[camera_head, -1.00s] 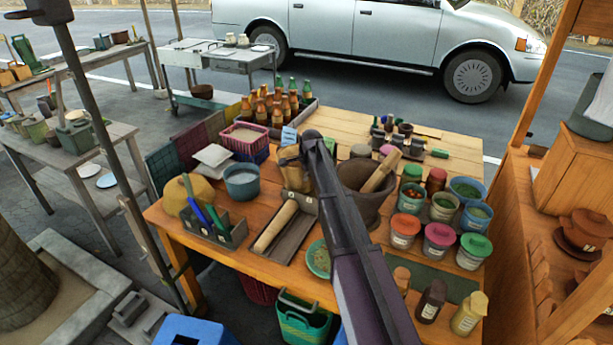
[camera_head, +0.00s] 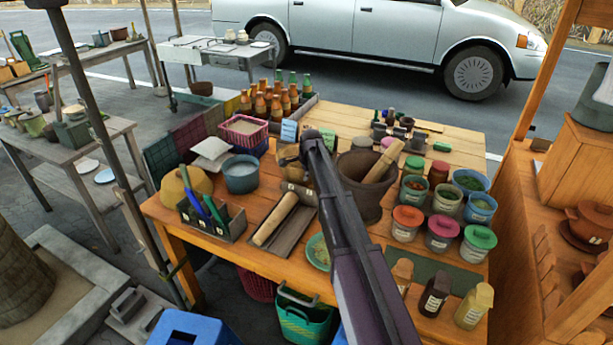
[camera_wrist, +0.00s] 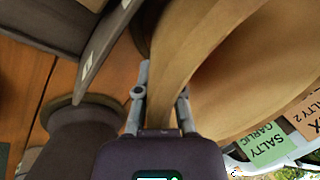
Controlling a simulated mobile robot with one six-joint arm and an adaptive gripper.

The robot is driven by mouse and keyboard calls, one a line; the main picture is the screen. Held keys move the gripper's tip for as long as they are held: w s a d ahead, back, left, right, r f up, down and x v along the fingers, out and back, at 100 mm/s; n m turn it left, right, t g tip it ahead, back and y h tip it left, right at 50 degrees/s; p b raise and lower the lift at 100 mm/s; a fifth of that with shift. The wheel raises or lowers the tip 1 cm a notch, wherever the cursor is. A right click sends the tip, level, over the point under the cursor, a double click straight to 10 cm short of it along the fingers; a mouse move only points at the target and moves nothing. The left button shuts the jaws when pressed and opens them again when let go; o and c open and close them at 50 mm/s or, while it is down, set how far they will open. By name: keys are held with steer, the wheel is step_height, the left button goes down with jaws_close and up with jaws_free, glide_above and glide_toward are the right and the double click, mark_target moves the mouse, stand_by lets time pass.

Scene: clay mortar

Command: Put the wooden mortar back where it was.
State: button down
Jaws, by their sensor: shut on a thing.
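The wooden mortar (camera_head: 287,157) is tan and stands out at the left of my arm's end in the head view, above the table's middle. My arm hides part of it. In the wrist view the wooden mortar (camera_wrist: 235,65) fills the upper right, with its curved wall between my fingers. My gripper (camera_wrist: 164,92) is shut on this wall. I cannot tell whether its base touches the table. The dark clay mortar (camera_head: 369,201), with a wooden pestle (camera_head: 384,160) leaning in it, stands just right of my arm.
A grey tray (camera_head: 292,240) with a wooden roller lies in front of the wooden mortar. A blue-grey bucket (camera_head: 241,176) and a pink basket (camera_head: 243,130) stand to the left. Bottles (camera_head: 270,100) stand behind. Lidded jars (camera_head: 407,221) crowd the right. Label cards (camera_wrist: 264,144) show in the wrist view.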

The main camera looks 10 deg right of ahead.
steer(key=c, duration=0.8)
jaws_free()
steer(key=shift+o, duration=0.2)
steer(key=shift+r, duration=0.1)
steer(key=p+v, duration=1.1)
steer(key=v, duration=0.1)
stand_by(0.5)
steer(key=s+n+g, duration=0.1)
steer(key=s+n, duration=0.7)
steer(key=s, duration=0.9)
steer(key=s+a+n+g, duration=0.1)
steer(key=s+n, duration=0.7)
steer(key=s, duration=1)
steer(key=shift+a+f+g+h, duration=0.15)
steer(key=shift+f+g+h, duration=0.15)
steer(key=shift+f+g, duration=0.3)
steer(key=shift+r, duration=0.1)
